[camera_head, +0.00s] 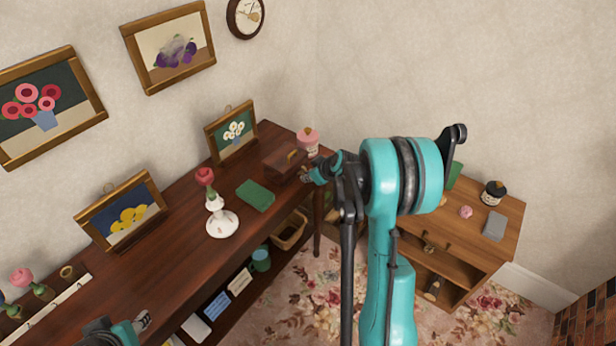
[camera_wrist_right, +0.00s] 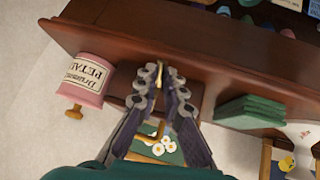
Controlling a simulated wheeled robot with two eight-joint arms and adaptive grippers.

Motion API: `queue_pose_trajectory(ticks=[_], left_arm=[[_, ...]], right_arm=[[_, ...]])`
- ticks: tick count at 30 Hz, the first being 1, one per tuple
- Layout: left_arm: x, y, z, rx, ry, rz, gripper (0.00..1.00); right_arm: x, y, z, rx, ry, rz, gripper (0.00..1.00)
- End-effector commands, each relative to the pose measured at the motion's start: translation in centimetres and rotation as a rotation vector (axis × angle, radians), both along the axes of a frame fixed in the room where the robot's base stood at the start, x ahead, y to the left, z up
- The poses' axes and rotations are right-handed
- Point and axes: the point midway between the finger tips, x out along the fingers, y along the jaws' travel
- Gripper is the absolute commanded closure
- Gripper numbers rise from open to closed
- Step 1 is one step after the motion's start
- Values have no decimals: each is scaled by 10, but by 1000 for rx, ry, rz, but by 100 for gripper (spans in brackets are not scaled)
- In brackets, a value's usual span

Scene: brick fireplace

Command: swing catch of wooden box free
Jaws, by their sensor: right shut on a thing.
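The wooden box (camera_head: 283,164) is dark brown and stands near the far right end of the long dark table, with its lid down. In the wrist view the box (camera_wrist_right: 124,84) is partly hidden behind my right gripper (camera_wrist_right: 160,78). The brass catch (camera_wrist_right: 158,76) shows as a small golden piece between the fingertips, which are shut on it. In the head view my right gripper (camera_head: 310,175) is at the box's front right side, small and partly hidden by its own arm. My left gripper (camera_head: 143,319) is at the lower left over the table; its jaws do not show clearly.
A white vase with a red flower (camera_head: 221,219) and framed pictures (camera_head: 231,133) stand on the table. A lower wooden cabinet (camera_head: 509,213) is on the right.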

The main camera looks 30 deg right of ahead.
Motion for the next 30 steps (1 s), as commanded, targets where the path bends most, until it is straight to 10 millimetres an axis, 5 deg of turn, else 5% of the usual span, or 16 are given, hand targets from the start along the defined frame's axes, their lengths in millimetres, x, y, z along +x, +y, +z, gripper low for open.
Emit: queue_pose_trajectory(ticks=[5, 8, 20, 30], left_arm=[[0, 0, 0, 0, 0, 0, 60], [0, 0, 0, 0, 0, 0, 60], [0, 0, 0, 0, 0, 0, 60], [0, 0, 0, 0, 0, 0, 60]], right_arm=[[0, 0, -1, 1, 2, 1, 100], [0, 0, -1, 1, 2, 1, 70], [-4, 0, 4, 1, 2, 0, 69], [-47, -5, 51, 0, 2, -2, 69]])
